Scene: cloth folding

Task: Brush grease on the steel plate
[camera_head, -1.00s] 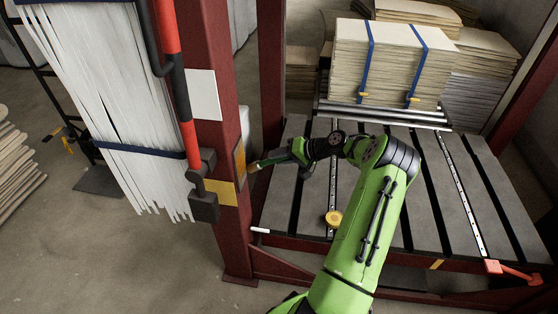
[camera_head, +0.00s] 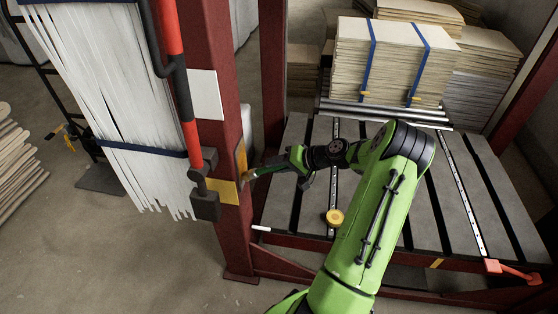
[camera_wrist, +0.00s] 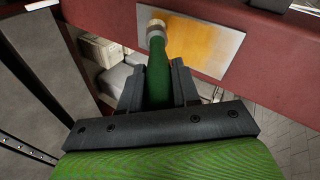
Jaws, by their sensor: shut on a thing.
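The steel plate (camera_head: 240,158) is fixed to the side face of the red post. The wrist view shows the plate (camera_wrist: 228,45) with orange-amber grease over much of its face and bare grey metal at its right edge. My gripper (camera_head: 285,165) is shut on a brush with a green handle (camera_wrist: 158,80). Its metal collar (camera_wrist: 156,30) and pale tip point at the plate's left part. The tip seems to touch the plate; the bristles are largely hidden in the wrist view. The yellow tin (camera_head: 335,217) sits on the slatted bench, below my arm.
The slatted grey bench (camera_head: 295,185) holds a strapped stack of boards (camera_head: 390,65) at the back. A red-and-black lever (camera_head: 183,95) and hanging white strips (camera_head: 120,90) are left of the red post (camera_head: 207,60). A red handle (camera_head: 515,272) is at the bench's front right.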

